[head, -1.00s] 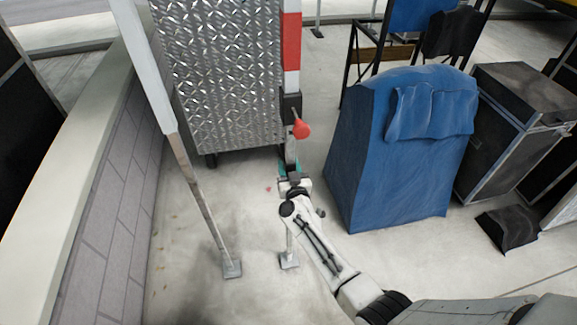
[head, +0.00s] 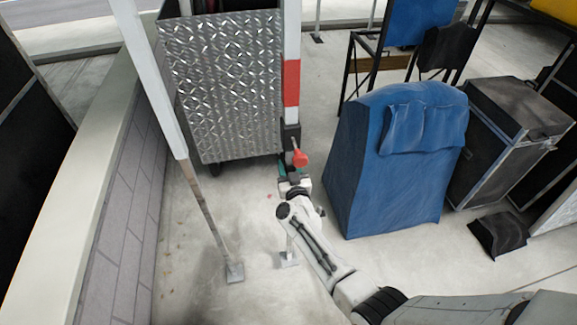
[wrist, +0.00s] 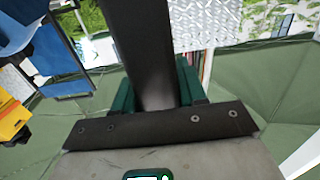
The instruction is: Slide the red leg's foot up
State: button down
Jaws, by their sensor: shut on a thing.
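The red leg (head: 291,82) is an upright post with a red band between white parts, beside the silver patterned panel. A red knob (head: 299,159) sticks out near its lower end. My gripper (head: 293,182) is just below the knob, shut on the leg's foot. In the wrist view the dark post of the foot (wrist: 145,50) stands between my green fingers (wrist: 188,82). A grey foot plate (head: 288,260) shows low beside my arm, in line below the leg. My arm hides the foot between gripper and plate.
A second leg (head: 205,205) stands left on its plate, before a low wall (head: 105,215). The silver panel (head: 222,90) is behind. A blue-covered block (head: 385,195) and a black case (head: 500,145) stand right.

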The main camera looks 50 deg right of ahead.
jog(key=shift+w+r, duration=0.15)
jog(key=shift+r, duration=0.3)
jog(key=c, duration=1.1)
grip_release()
jog(key=o, duration=0.4)
jog(key=shift+f, duration=0.1)
jog(key=shift+f, duration=0.1)
jog(key=p+v, duration=0.3)
jog(key=v, duration=0.8)
